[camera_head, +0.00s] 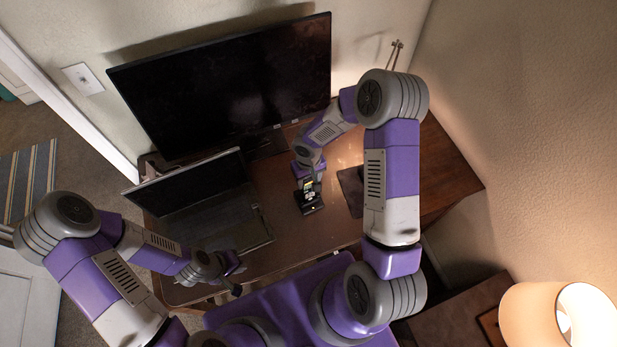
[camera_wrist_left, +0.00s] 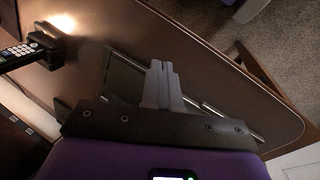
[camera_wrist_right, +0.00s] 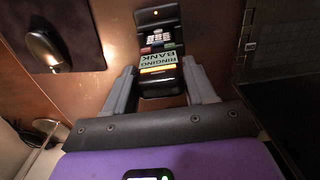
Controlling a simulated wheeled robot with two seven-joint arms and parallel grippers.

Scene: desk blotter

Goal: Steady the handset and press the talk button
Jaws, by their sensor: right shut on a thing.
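The handset (camera_wrist_right: 159,72) is black, with a grey keypad, an orange light and a lit screen reading "RINGING BANK", upside down in the right wrist view. It stands in a small dark base on the desk, which shows in the left wrist view (camera_wrist_left: 52,47) beside the handset (camera_wrist_left: 18,54). My right gripper (camera_wrist_right: 161,68) is shut on the handset, one finger on each side. In the head view it hides part of the handset (camera_head: 308,199). I cannot tell which key is the talk button.
An open laptop (camera_head: 205,198) lies left of the handset, and a large monitor (camera_head: 225,85) stands behind. A dark mat (camera_head: 350,190) with a mouse (camera_wrist_right: 42,47) lies to the right. Bare desk (camera_head: 290,238) shows in front of the handset.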

